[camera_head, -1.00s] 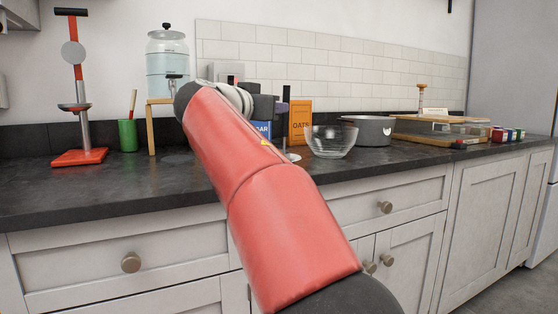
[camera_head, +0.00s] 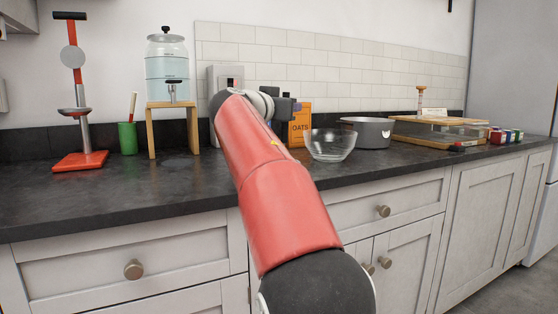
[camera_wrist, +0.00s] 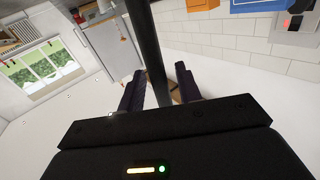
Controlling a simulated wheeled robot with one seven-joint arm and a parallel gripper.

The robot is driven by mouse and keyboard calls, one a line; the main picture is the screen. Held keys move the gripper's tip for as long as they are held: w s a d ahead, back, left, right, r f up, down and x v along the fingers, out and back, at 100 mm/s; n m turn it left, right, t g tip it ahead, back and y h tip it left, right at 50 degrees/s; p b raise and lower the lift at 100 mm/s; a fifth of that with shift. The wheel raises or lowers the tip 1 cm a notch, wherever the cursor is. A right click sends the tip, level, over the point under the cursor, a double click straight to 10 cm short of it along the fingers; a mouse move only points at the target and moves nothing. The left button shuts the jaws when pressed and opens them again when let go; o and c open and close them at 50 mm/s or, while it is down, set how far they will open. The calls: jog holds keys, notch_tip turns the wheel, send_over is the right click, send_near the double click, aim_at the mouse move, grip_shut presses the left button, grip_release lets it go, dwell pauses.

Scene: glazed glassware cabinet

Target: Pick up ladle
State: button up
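A long dark bar (camera_wrist: 152,45), which looks like the ladle's handle, runs down the wrist view between the fingers of my gripper (camera_wrist: 158,82). The fingers stand apart on either side of it, with a gap showing on the right. I see no firm contact. The bar's lower end is hidden behind the gripper body, and the ladle's bowl is not seen. In the head view my gripper (camera_head: 286,107) is a small dark shape beyond my red arm, in front of the oats box, and its fingers are not clear there.
The oats box (camera_head: 302,125), glass bowl (camera_head: 331,147) and grey pot (camera_head: 368,132) stand right of my gripper. A water dispenser (camera_head: 168,68) on a wooden stand (camera_head: 150,133) is on the left. The counter front (camera_head: 110,200) is clear.

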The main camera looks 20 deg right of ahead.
grip_shut()
jog(key=shift+r, duration=0.1)
